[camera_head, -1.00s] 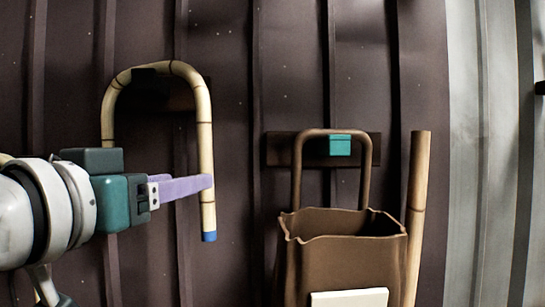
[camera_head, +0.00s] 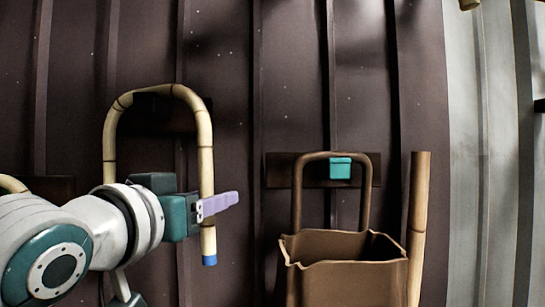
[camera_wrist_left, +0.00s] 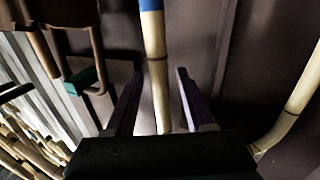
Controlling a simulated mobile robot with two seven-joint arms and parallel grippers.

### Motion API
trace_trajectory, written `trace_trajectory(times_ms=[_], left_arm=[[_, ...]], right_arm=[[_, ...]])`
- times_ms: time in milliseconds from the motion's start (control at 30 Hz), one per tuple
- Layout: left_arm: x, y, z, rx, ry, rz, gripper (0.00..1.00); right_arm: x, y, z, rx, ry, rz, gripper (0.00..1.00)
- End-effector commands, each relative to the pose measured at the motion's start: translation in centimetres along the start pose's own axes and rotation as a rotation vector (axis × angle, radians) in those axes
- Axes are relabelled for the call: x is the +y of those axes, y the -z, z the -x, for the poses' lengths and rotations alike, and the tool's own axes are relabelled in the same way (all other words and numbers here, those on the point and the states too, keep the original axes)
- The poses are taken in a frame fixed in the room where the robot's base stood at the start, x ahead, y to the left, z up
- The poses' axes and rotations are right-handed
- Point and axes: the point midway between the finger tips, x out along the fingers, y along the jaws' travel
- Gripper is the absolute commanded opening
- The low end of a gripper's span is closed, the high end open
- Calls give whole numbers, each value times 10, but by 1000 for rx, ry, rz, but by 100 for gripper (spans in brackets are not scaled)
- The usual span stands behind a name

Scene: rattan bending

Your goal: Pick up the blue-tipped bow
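The blue-tipped bow (camera_head: 205,155) is a pale bent cane in an upside-down U, hanging on a dark wall mount with its blue tip (camera_head: 209,260) pointing down. My left gripper (camera_head: 236,198) is at the blue-tipped leg, a little above the tip. Its purple fingers reach past the leg. In the left wrist view the bow's leg (camera_wrist_left: 154,60) runs between the two spread fingers of the left gripper (camera_wrist_left: 160,74), with gaps on both sides. The blue tip (camera_wrist_left: 151,4) is at the top edge there. My right gripper is not in view.
A brown bag (camera_head: 345,272) hangs on a brown hoop (camera_head: 298,195) with a teal block (camera_head: 340,168) at its top. A thick cane pole (camera_head: 418,210) stands right of it. Another pale cane (camera_head: 12,184) shows at the left edge. A dark ribbed wall (camera_head: 270,60) is behind.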

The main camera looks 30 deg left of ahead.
Motion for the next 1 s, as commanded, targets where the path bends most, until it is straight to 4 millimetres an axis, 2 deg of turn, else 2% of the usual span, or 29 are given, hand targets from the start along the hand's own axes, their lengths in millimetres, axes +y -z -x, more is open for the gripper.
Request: trace_trajectory(times_ms=[67, 433, 1000], left_arm=[[0, 0, 0, 0, 0, 0, 43], [0, 0, 0, 0, 0, 0, 2], [0, 1, 0, 1, 0, 0, 0]], right_arm=[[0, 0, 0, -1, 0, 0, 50], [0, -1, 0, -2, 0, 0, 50], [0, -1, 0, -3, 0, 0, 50]])
